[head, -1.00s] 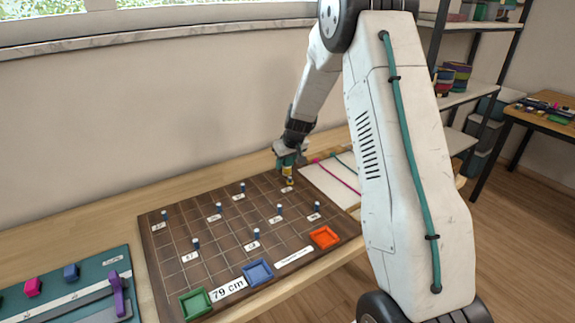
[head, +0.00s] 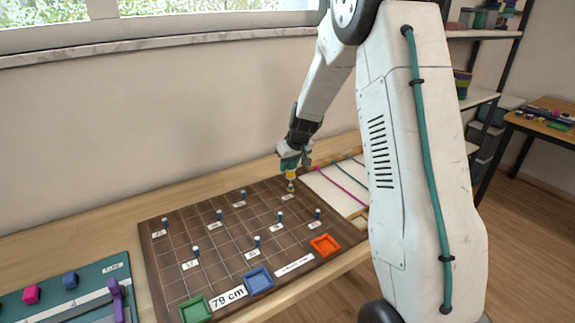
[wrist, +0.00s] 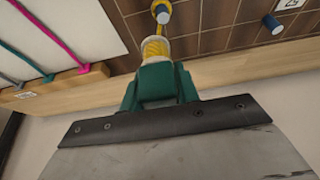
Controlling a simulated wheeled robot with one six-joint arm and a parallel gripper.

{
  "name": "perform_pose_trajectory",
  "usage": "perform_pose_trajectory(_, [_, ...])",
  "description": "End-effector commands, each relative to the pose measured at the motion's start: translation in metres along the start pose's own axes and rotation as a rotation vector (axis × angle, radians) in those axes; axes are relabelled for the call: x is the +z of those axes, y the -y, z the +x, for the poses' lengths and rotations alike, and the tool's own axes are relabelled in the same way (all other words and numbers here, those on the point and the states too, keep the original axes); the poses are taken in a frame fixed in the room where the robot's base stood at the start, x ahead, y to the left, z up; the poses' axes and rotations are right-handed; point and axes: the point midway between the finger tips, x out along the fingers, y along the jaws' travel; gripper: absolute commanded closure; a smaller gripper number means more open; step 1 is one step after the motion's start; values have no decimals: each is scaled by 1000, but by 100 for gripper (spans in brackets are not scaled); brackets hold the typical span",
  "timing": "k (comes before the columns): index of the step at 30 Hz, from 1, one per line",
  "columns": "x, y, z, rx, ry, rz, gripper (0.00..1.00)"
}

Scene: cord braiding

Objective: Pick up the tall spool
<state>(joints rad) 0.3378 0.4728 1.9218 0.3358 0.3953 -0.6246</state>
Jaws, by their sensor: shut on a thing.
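The tall spool (head: 291,175), wound with yellow cord, is between the fingers of my gripper (head: 292,163) at the back right of the dark peg board. In the wrist view the green fingers of my gripper (wrist: 158,75) are shut on the spool (wrist: 155,48). A peg (wrist: 161,12) with yellow around it stands just beyond the spool's end.
The brown grid board (head: 232,258) carries several blue-topped pegs and number labels. Green (head: 196,308), blue (head: 258,278) and orange (head: 325,245) trays line its front edge. A white board with coloured cords (head: 335,185) lies to the right. A teal board (head: 70,306) is at the left.

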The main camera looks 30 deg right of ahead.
Motion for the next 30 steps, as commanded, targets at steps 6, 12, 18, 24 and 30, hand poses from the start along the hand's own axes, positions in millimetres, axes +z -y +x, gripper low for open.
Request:
perform_pose_trajectory(6, [44, 12, -25, 1, -1, 1, 93])
perform_pose_trajectory(12, [83, 24, -45, 1, -2, 0, 93])
perform_pose_trajectory(18, [105, 30, -56, 1, -1, -1, 93])
perform_pose_trajectory(24, [111, 32, -59, 0, -1, -1, 93])
perform_pose_trajectory(30, [111, 32, -59, 0, -1, -1, 93])
